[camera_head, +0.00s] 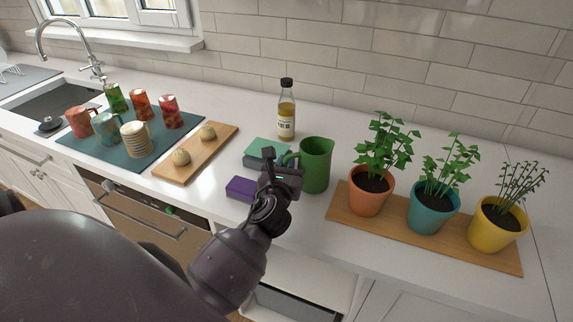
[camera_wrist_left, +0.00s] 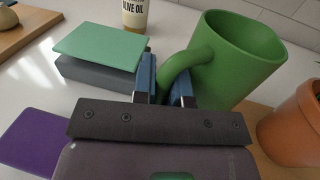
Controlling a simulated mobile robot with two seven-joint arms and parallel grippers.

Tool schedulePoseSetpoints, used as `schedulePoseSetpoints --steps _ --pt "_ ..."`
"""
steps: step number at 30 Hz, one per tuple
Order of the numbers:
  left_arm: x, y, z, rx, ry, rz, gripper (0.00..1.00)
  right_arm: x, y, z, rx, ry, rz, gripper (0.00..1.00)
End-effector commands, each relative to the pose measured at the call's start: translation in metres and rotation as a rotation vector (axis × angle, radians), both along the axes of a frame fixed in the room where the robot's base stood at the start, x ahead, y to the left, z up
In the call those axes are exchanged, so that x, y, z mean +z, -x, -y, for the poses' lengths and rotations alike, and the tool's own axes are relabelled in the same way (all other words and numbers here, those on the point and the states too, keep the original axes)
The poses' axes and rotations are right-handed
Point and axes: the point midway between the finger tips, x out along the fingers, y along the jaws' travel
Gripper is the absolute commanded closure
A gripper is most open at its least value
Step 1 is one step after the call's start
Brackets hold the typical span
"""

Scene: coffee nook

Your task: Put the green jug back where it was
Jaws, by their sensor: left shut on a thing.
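The green jug (camera_head: 317,166) stands upright at the middle of the white counter, just left of the plant board. Its handle faces left, towards my left gripper (camera_head: 283,172). In the left wrist view the jug (camera_wrist_left: 240,55) fills the upper right, and the blue fingers of my left gripper (camera_wrist_left: 165,88) are on either side of its handle, shut on it. I cannot tell whether the jug's base touches the counter, as the gripper hides part of it. My right gripper is not in view.
Stacked boxes with a green top (camera_head: 262,148), a purple box (camera_head: 242,188) and an oil bottle (camera_head: 286,112) stand close by. Potted plants stand on a wooden board (camera_head: 392,231) at right. A board with buns (camera_head: 193,170) and a mat with mugs (camera_head: 78,151) lie left.

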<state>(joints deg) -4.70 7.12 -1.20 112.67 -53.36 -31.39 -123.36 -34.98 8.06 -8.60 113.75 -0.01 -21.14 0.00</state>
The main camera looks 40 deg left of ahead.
Motion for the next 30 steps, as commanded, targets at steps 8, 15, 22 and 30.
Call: schedulePoseSetpoints --steps 8,15,22,30 --pt "-0.002 0.000 0.000 0.000 -0.001 0.000 0.64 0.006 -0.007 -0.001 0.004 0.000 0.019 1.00" --pt "-0.002 0.000 0.000 0.000 0.000 0.000 0.62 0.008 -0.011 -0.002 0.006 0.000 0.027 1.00" --pt "-0.001 0.010 0.004 0.000 0.000 -0.002 0.62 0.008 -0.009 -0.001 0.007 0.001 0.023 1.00" --pt "-0.001 0.054 0.024 0.001 0.001 -0.003 0.62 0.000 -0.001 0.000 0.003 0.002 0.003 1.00"
